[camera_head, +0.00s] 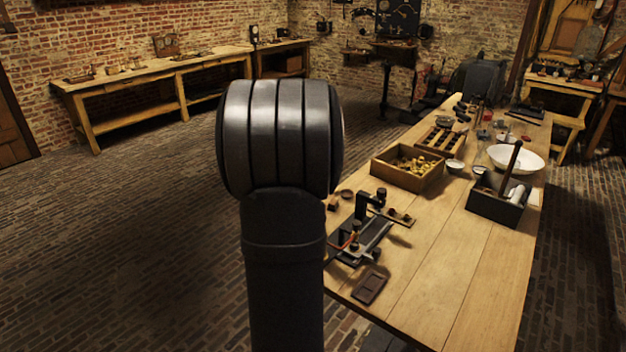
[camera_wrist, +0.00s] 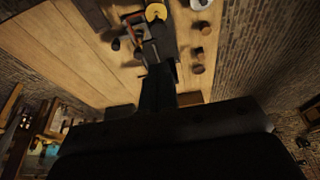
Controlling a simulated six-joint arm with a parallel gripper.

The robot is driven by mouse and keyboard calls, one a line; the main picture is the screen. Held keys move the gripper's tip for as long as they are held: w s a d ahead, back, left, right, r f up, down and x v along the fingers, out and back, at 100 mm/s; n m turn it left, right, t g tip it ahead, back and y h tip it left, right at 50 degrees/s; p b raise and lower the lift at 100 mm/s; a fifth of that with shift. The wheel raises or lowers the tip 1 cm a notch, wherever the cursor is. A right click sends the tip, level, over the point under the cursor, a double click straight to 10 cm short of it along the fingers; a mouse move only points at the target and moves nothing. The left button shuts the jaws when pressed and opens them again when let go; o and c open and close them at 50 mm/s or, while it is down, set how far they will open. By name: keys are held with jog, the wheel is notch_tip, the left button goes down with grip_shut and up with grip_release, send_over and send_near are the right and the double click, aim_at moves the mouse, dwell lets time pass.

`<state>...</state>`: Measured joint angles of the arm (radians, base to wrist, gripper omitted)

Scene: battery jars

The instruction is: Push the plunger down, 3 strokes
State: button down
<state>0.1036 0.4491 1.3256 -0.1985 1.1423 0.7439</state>
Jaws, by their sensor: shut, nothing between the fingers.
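A dark metal bench device (camera_head: 375,238) with an upright post and round black knobs stands near the left edge of the table. It also shows at the top of the wrist view (camera_wrist: 165,35), below a yellow disc. I cannot tell for certain which part is the plunger. My gripper (camera_wrist: 157,75) shows in the wrist view as a dark narrow shape, its fingers together and empty. It points towards the device; whether it touches it cannot be told. In the head view my arm hides the gripper and part of the table's left edge.
The wooden table (camera_head: 440,270) has free room at its front and right. A dark flat plate (camera_head: 370,288) lies near the device. A wooden box (camera_head: 408,168) with brass pieces, a black bin (camera_head: 497,208) with a tall handle, and a white bowl (camera_head: 515,158) stand farther back.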

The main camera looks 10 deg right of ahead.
notch_tip(320, 180, up, 2)
jog(key=shift+d+r, duration=0.1)
jog(key=shift+r, duration=0.05)
dwell(0.3)
jog(key=x, duration=1.3)
jog(key=shift+s+a, duration=0.35)
jog(key=shift+f, duration=0.65)
